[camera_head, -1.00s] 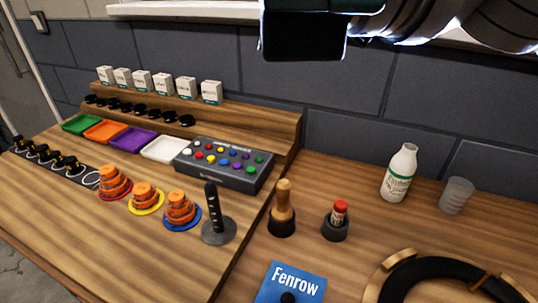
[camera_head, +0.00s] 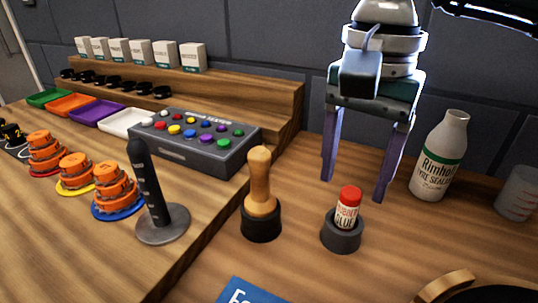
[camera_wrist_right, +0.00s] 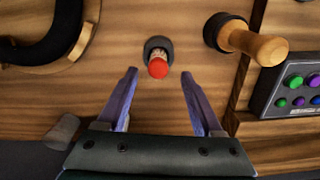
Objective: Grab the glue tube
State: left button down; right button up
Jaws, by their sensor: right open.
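The glue tube (camera_head: 347,207) is small and white with a red cap. It stands upright in a dark round holder (camera_head: 341,233) on the wooden bench. My right gripper (camera_head: 354,190) hangs fingers down in the head view, open and empty, its fingertips just behind and above the tube. In the right wrist view the tube's red cap (camera_wrist_right: 158,68) shows ahead of the two spread fingers (camera_wrist_right: 160,72), roughly centred between them and a little beyond the tips. My left gripper is not in view.
A wooden-handled tool (camera_head: 260,190) stands in a dark holder left of the tube. A white sealant bottle (camera_head: 440,160) and a clear cup (camera_head: 517,193) stand to the right. A button box (camera_head: 200,140) and a black post (camera_head: 148,185) are further left.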

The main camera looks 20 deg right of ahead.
aim_at(352, 191)
jog(key=f, duration=0.4)
jog(key=shift+s+a, duration=0.15)
jog(key=shift+s, duration=0.2)
jog(key=shift+f, duration=0.45)
jog(key=shift+w, duration=0.1)
grip_shut()
